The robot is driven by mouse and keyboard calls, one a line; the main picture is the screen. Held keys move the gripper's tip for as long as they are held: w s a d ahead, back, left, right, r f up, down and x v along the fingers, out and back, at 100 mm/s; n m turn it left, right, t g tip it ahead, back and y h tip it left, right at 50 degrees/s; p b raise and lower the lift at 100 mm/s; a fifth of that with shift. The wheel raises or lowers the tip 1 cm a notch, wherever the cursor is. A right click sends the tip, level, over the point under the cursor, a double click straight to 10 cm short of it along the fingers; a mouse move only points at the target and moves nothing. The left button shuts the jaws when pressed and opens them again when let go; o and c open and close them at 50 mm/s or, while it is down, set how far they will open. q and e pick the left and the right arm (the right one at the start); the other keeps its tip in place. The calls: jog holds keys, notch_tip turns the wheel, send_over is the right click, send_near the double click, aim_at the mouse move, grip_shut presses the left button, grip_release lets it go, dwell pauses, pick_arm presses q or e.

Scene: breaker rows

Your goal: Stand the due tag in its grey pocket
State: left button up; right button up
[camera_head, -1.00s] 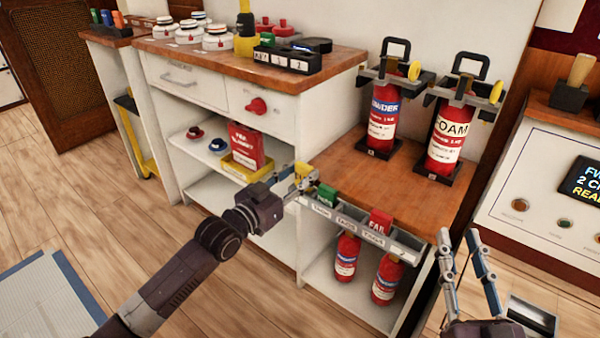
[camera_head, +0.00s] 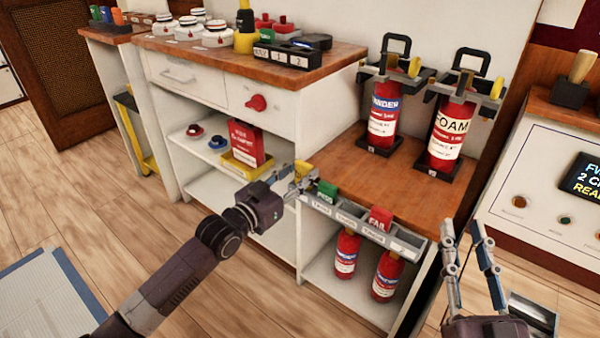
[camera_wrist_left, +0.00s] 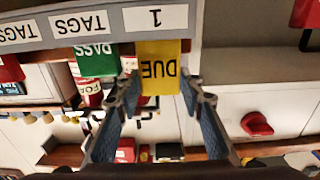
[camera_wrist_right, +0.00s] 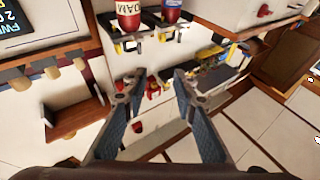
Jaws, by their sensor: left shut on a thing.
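The yellow due tag (camera_head: 304,170) is at the left end of a grey tag rail (camera_head: 347,219) on the low shelf's front edge. My left gripper (camera_head: 299,184) is shut on it. In the left wrist view the due tag (camera_wrist_left: 160,68) appears upside down between the fingertips (camera_wrist_left: 158,88), its edge meeting the grey rail (camera_wrist_left: 205,22) at a pocket labelled "1". I cannot tell how deep it sits. A green PASS tag (camera_head: 327,190) stands beside it, and a red FAIL tag (camera_head: 380,219) further right. My right gripper (camera_head: 464,238) is open and empty, right of the rail.
Two extinguishers, one reading FOAM (camera_head: 449,133) and one beside it (camera_head: 383,117), stand on the wooden shelf (camera_head: 345,165). Two smaller ones (camera_head: 345,254) (camera_head: 386,276) stand below. A red box (camera_head: 246,142) sits in a yellow tray on the shelf behind my left gripper.

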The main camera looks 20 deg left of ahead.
jog(key=shift+w+f, duration=0.1)
jog(key=shift+f, duration=0.05)
pick_arm(q)
jog(key=shift+p, duration=0.3)
pick_arm(e)
jog(key=shift+w+d+f+g, duration=0.15)
jog(key=shift+f+g, duration=0.25)
jog(key=shift+f, duration=0.35)
jog(key=shift+w+a+f+g, duration=0.1)
jog(key=shift+f+g, duration=0.3)
jog(key=shift+f, duration=0.3)
jog(key=shift+d+f, duration=0.1)
jog(key=shift+f, duration=0.1)
pick_arm(q)
jog(key=shift+p, duration=0.35)
pick_arm(e)
jog(key=shift+w+d+f+g+h, duration=0.1)
jog(key=shift+f+g+h, duration=0.3)
jog(key=shift+f, duration=0.45)
jog(key=shift+w+d+f+g+h, duration=0.1)
jog(key=shift+f+g+h, duration=0.1)
jog(key=shift+f+g, duration=0.45)
jog(key=shift+s+f, duration=0.1)
jog(key=shift+f, duration=0.1)
